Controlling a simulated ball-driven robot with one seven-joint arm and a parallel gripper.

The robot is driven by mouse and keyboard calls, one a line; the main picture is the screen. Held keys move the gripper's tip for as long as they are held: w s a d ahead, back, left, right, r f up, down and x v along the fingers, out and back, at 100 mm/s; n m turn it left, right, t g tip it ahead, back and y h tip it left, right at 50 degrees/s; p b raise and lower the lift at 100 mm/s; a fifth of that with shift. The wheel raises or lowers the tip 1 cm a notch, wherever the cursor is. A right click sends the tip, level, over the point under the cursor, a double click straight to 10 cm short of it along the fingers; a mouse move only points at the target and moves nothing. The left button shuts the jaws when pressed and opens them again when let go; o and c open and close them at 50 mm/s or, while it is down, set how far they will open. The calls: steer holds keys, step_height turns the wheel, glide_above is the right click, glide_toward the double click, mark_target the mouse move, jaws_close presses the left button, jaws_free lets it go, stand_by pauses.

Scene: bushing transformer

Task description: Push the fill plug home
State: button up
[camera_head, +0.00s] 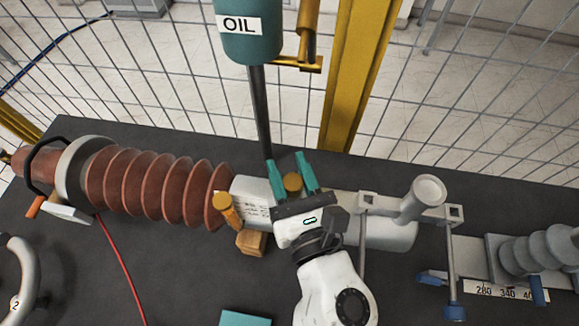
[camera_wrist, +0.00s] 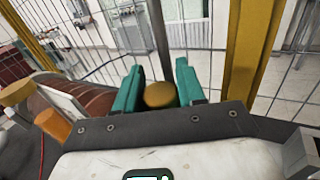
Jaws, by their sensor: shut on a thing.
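A round brass-coloured plug (camera_head: 292,183) is held between the teal fingers of my gripper (camera_head: 286,163), over the pale middle body (camera_head: 250,188) of the bushing. In the wrist view the rounded brass top of the plug (camera_wrist: 160,94) shows between the two fingers (camera_wrist: 158,84). My gripper is shut on it. The plug's lower end and the opening under it are hidden by the gripper, so I cannot tell how deep it sits. The bushing lies lengthwise, with brown ribbed sheds (camera_head: 150,185) at left.
A teal tank marked OIL (camera_head: 250,35) hangs above, its dark pipe (camera_head: 260,110) reaching down behind my gripper. An orange-brown cylinder (camera_head: 226,210) and a wooden block (camera_head: 250,242) are left of my gripper. A grey bracket (camera_head: 424,198) stands at right. Wire fencing and a yellow post (camera_head: 350,80) are behind.

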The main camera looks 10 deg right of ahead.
steer(key=shift+f, duration=0.5)
steer(key=o, duration=1.2)
steer(key=shift+f, duration=0.1)
steer(key=shift+o, duration=0.2)
steer(key=shift+s+f+b, duration=0.15)
steer(key=shift+s+b, duration=0.05)
steer(key=shift+b, duration=0.15)
steer(key=s+b, duration=0.3)
steer(key=s, duration=0.7)
steer(key=shift+s+d+r, duration=0.2)
steer(key=shift+d+r, duration=0.05)
steer(key=shift+d, duration=0.1)
steer(key=shift+f, duration=0.1)
